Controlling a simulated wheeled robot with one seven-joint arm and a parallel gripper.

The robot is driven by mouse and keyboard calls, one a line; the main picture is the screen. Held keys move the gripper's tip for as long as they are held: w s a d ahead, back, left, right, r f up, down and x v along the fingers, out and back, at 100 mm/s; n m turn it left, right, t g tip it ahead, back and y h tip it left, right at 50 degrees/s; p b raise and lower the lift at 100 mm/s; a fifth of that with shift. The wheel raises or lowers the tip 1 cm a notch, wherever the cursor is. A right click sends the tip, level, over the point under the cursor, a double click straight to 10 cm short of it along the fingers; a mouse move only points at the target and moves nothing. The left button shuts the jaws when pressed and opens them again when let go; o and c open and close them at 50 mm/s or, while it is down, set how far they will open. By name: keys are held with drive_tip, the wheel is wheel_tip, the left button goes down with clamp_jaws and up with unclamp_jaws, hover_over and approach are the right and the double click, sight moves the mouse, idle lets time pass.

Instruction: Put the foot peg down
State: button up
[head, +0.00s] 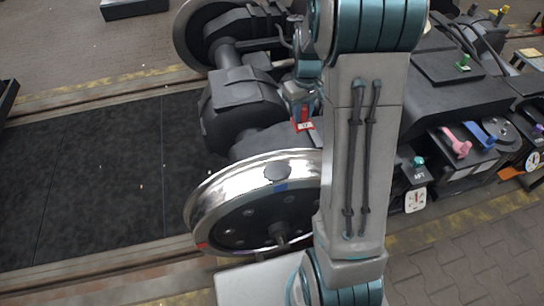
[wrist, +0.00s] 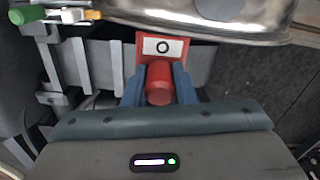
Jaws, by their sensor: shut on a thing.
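The foot peg, a red cylinder (wrist: 159,84), sits between the two blue fingers of my gripper (wrist: 160,76) in the wrist view, its round end facing the camera. The gripper is shut on it. A red plate with a white card and a black ring mark (wrist: 162,47) is just beyond the peg; I cannot tell whether the peg touches it. In the head view my gripper (head: 303,107) is partly hidden behind my arm, with the red and white plate (head: 304,126) just below it, behind the shiny wheel.
A shiny wheel (head: 240,178) stands near the gripper, and a dark axle housing (head: 240,100) lies left of it. Grey ribbed metal (wrist: 92,65) and a green-capped part (wrist: 27,14) are close in the wrist view. Coloured handles (head: 456,143) are at right. Dark matting (head: 90,165) at left is clear.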

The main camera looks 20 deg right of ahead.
drive_tip(key=shift+a+f, duration=0.15)
drive_tip(key=shift+a, duration=0.1)
drive_tip(key=b, duration=0.1)
hover_over(276, 170)
wheel_tip(276, 170, down, 7)
drive_tip(key=shift+w+r, duration=0.1)
drive_tip(key=shift+r, duration=0.1)
drive_tip(key=shift+f+b, duration=0.3)
drive_tip(key=shift+f, duration=1.7)
drive_tip(key=shift+f, duration=0.15)
drive_tip(key=o, duration=1)
drive_tip(key=shift+c, duration=0.2)
